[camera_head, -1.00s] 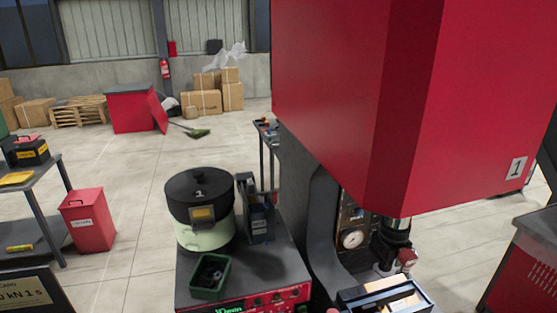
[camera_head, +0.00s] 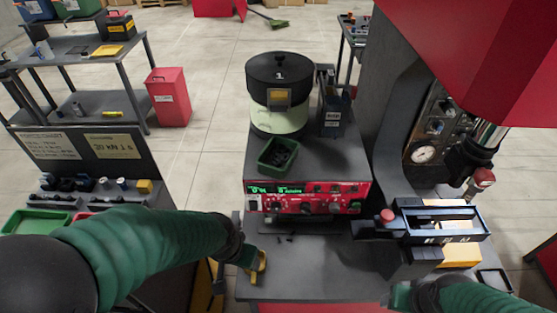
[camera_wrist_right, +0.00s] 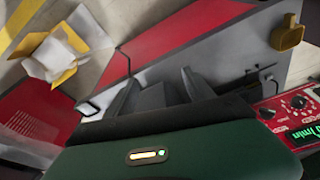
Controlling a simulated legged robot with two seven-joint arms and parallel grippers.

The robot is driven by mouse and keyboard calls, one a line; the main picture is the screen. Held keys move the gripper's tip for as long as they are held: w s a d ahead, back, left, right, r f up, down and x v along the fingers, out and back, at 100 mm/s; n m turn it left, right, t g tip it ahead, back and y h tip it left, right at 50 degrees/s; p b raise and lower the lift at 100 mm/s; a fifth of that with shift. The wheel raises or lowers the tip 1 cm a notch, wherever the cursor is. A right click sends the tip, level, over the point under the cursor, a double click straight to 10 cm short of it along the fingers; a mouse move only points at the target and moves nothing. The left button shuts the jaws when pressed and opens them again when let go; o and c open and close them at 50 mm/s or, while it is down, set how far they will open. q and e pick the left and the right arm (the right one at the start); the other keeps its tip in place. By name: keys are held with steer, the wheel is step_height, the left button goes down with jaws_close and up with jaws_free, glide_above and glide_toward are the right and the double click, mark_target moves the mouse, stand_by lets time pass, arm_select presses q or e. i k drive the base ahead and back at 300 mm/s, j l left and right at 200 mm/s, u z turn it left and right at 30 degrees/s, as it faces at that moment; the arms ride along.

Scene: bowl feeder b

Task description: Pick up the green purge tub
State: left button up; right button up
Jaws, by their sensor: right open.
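The green purge tub (camera_head: 278,156) is a small open tub with dark parts inside. It sits on the front of the grey top of the red feeder unit, in front of the bowl feeder. My left gripper (camera_head: 238,258) is at the front left of the bench, below and left of the tub and apart from it; its jaws are unclear. My right gripper (camera_wrist_right: 162,88) is open and empty in the right wrist view. In the head view its arm is low at the bottom right, well away from the tub. The tub is not seen in the wrist view.
The black-lidded bowl feeder (camera_head: 280,92) stands behind the tub, with a dark upright box (camera_head: 330,105) beside it. The red control panel (camera_head: 308,197) is below. A black fixture (camera_head: 438,222) and the red press (camera_head: 480,60) stand to the right. A yellow part (camera_head: 259,267) is near my left gripper.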

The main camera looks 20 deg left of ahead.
mark_target(276, 161)
steer(key=j+u, duration=0.95)
steer(key=k+j, duration=0.05)
steer(key=j, duration=0.05)
